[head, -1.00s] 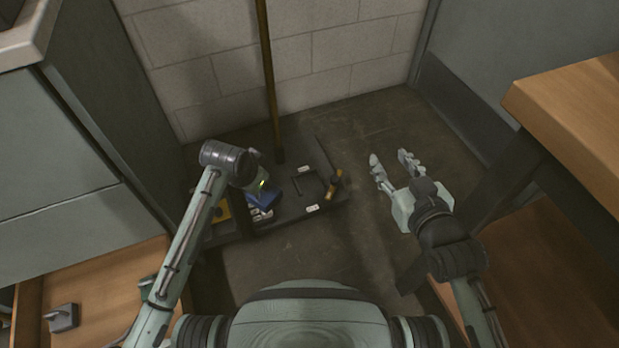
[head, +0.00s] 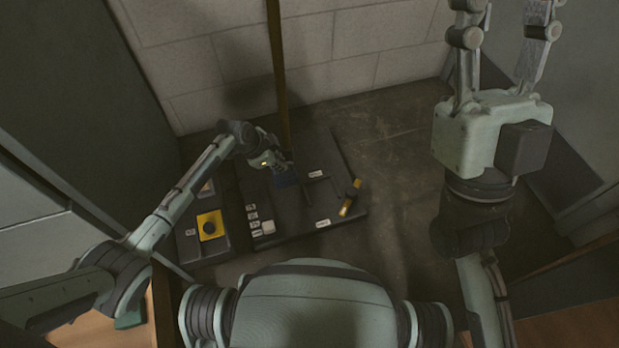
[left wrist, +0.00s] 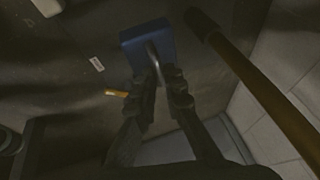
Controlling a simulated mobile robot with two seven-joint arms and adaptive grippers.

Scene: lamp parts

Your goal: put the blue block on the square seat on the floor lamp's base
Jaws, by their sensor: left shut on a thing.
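The blue block (head: 286,178) is held by my left gripper (head: 275,166), over the dark floor lamp base (head: 345,225), just in front of the upright brown pole (head: 279,80). In the left wrist view the blue block (left wrist: 146,40) is at the fingertips (left wrist: 163,82), which are closed on it, with a grey rounded piece between them. The pole (left wrist: 262,85) stands to its right, apart from it. I cannot tell whether the block touches the base. The square seat is not clearly visible. My right gripper (head: 503,35) is open and empty, raised at the upper right.
A yellow panel with a black knob (head: 209,225) lies left of the base. A small white piece (head: 268,227) and white labels are on the base's left front. A yellow-and-black piece (head: 350,197) sits at its right edge. Floor to the right is clear.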

